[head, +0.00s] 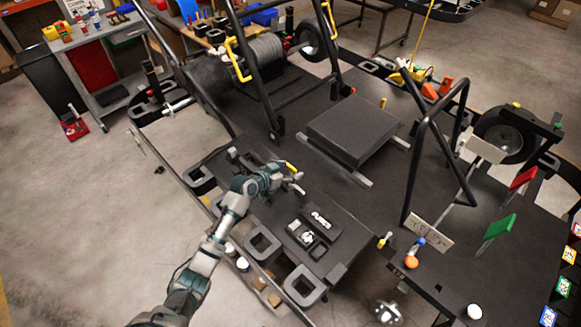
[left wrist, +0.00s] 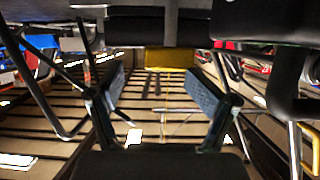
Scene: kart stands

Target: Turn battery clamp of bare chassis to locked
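The bare chassis is a wide black frame with a dark floor pan (head: 330,205) across the middle of the head view. My left gripper (head: 297,183) is over its left part, beside a small yellow piece (head: 291,167), which may be the battery clamp's handle. In the left wrist view my left gripper (left wrist: 160,95) has its two fingers wide apart with nothing between them. A yellow block (left wrist: 170,57) shows beyond the fingertips, under a dark body; the clamp's exact position is unclear. My right gripper is not in view.
A flat black box (head: 353,132) stands on the floor pan. A bent black tube (head: 416,170) rises to the right of it. A dark tray with white parts (head: 312,236) lies in front of my gripper. A grey tool cart (head: 105,55) stands far left.

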